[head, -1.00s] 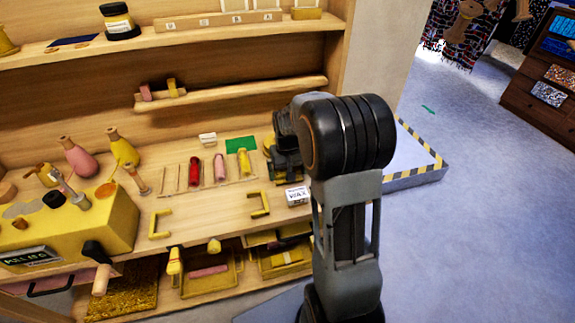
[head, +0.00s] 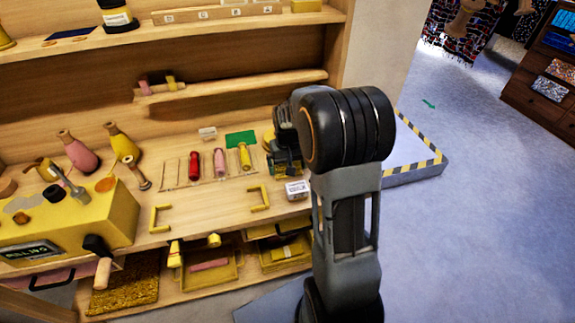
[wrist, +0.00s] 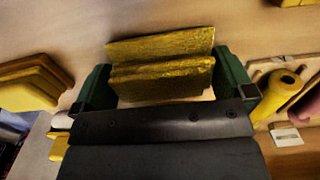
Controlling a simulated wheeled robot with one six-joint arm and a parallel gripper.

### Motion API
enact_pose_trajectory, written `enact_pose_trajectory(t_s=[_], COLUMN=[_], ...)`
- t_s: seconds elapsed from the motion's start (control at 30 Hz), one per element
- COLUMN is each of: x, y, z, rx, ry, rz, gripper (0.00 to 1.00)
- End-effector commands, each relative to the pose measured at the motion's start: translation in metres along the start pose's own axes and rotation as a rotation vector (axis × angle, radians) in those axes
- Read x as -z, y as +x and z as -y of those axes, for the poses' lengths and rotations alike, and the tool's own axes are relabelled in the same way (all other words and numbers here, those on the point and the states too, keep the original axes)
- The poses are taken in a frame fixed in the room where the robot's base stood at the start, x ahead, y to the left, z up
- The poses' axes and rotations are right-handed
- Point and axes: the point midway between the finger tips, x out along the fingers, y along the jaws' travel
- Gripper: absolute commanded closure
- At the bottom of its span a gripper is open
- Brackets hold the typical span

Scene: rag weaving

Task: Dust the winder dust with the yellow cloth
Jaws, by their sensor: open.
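The yellow winder (head: 75,230) is the box with a black crank at the left of the counter in the head view. A grey patch (head: 20,204), which looks like the dust, lies on its top. In the wrist view the folded, mustard-yellow cloth (wrist: 160,48) lies between the green fingertips of my gripper (wrist: 163,70). The fingers are apart, with gaps showing beside the cloth. In the head view my gripper (head: 286,155) is at the right end of the counter, and my arm partly hides it. The cloth cannot be made out clearly there.
Red, pink and yellow spools (head: 219,162) lie just left of my gripper. A small white labelled box (head: 297,190) is in front of it. Bottle-shaped cones (head: 124,146) stand behind the winder. Shelves rise at the back. The counter's front middle is mostly clear.

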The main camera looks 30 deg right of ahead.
Motion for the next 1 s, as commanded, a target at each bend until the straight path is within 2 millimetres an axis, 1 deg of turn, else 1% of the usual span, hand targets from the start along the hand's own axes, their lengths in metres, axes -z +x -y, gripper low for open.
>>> enact_pose_trajectory(t_s=[0.4,0.8,1.0], x=[0.000,0.000,0.000], y=[-0.001,-0.012,-0.012], z=[0.000,0.000,0.000], rx=[0.000,0.000,0.000], ry=[0.000,0.000,0.000], rz=[0.000,0.000,0.000], gripper=[0.00,0.00,0.00])
